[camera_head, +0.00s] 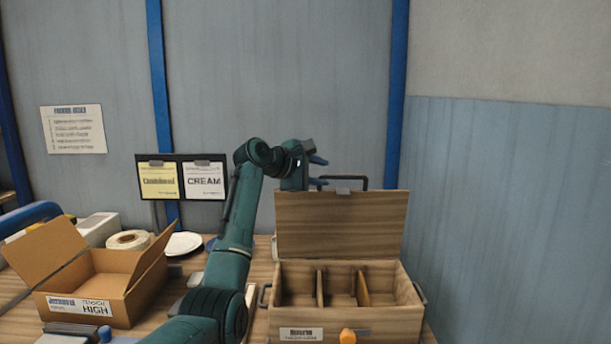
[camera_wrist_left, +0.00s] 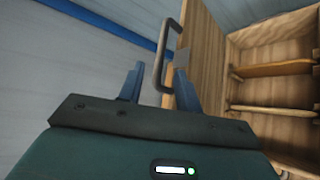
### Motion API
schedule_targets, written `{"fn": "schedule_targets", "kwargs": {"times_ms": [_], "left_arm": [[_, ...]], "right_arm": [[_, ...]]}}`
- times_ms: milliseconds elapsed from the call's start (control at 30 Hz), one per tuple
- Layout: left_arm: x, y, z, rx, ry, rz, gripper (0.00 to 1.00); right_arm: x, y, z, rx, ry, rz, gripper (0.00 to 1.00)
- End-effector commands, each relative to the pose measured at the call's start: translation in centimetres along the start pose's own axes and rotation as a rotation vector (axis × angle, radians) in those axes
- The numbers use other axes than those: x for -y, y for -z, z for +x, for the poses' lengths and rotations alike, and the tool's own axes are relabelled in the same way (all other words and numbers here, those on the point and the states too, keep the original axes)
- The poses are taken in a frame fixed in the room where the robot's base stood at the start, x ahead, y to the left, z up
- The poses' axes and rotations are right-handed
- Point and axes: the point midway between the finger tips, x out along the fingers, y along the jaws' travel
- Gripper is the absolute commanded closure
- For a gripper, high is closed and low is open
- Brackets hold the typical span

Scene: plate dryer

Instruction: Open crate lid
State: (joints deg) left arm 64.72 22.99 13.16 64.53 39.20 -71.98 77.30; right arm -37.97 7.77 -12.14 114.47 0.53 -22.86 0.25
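The wooden crate (camera_head: 385,322) stands on the table in the head view, with divided compartments showing inside. Its lid (camera_head: 340,228) stands upright along the crate's back edge, so the crate is open. A dark handle (camera_head: 362,182) shows at the lid's top edge. In the left wrist view the lid (camera_wrist_left: 205,55) is beside the fingers and the handle (camera_wrist_left: 159,62) lies between them. My left gripper (camera_head: 318,171) is behind the lid's top; its fingers (camera_wrist_left: 158,88) are apart. I cannot tell whether they touch the handle or lid. My right gripper is not in view.
An open cardboard box (camera_head: 85,285) stands at the left. Behind it are a tape roll (camera_head: 130,240) and a white plate (camera_head: 183,245). Two label cards (camera_head: 181,178) stand at the back. An orange item (camera_head: 347,337) shows at the crate's front.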

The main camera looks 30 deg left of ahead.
Motion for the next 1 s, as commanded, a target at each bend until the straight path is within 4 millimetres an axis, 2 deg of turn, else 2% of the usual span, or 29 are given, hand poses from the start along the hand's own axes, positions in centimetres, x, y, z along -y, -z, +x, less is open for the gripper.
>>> {"fn": "schedule_targets", "kwargs": {"times_ms": [100,300,1000], "left_arm": [[0.2,0.1,-2.1,-0.003,-0.003,0.002,0.66],[0.1,0.0,-4.2,-0.001,0.0,0.0,0.66],[0.0,0.0,-4.6,0.0,0.0,-0.001,0.66]], "right_arm": [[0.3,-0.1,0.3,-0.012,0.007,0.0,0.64],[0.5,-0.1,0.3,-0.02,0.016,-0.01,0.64],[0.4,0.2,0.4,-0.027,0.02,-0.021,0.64]]}}
